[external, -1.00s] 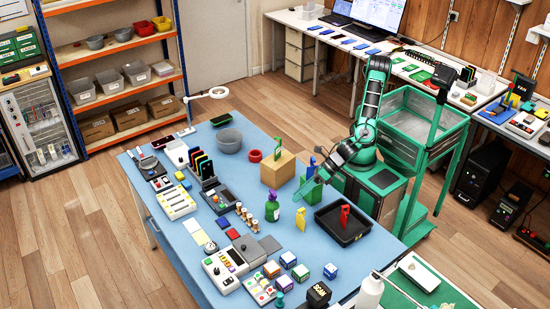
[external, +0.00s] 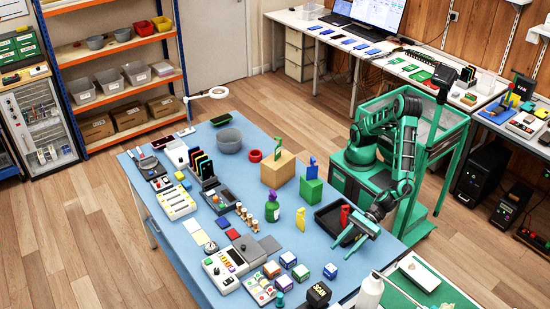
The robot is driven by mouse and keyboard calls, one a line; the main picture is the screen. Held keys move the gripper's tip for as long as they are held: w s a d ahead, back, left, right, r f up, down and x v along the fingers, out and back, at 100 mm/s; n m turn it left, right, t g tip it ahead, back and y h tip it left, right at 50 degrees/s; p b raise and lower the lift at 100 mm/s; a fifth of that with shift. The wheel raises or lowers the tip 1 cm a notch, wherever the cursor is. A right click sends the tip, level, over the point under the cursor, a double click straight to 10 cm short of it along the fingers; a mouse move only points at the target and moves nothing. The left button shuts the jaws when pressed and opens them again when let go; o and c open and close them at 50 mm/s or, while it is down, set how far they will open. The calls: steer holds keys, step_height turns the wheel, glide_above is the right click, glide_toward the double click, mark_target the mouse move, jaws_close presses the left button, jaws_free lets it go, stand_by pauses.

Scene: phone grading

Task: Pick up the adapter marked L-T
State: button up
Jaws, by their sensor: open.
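No marking L-T can be read in the external view, so I cannot tell which thing is that adapter. Upright coloured pieces stand farther back: yellow (external: 300,218), red (external: 344,216) in the black tray, and blue (external: 312,168) on a green block. My gripper (external: 346,245) is open and appears empty, over the front right edge of the black tray, behind the blue cube. Its exact height is unclear.
The black tray (external: 322,222) sits at the blue table's right edge. A green bottle (external: 300,220) stands left of it. A black SCAN device (external: 319,293) and a white bottle (external: 369,292) are at the front right. Bare table (external: 285,239) lies left of the tray.

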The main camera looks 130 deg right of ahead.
glide_toward(327, 273)
steer(key=shift+w+d+f, duration=0.1)
steer(key=shift+w+f, duration=0.05)
steer(key=shift+w, duration=0.45)
steer(key=shift+w+f, duration=0.25)
steer(key=x, duration=1)
steer(key=shift+w+a, duration=0.1)
steer(key=shift+a, duration=0.15)
steer(key=c, duration=0.8)
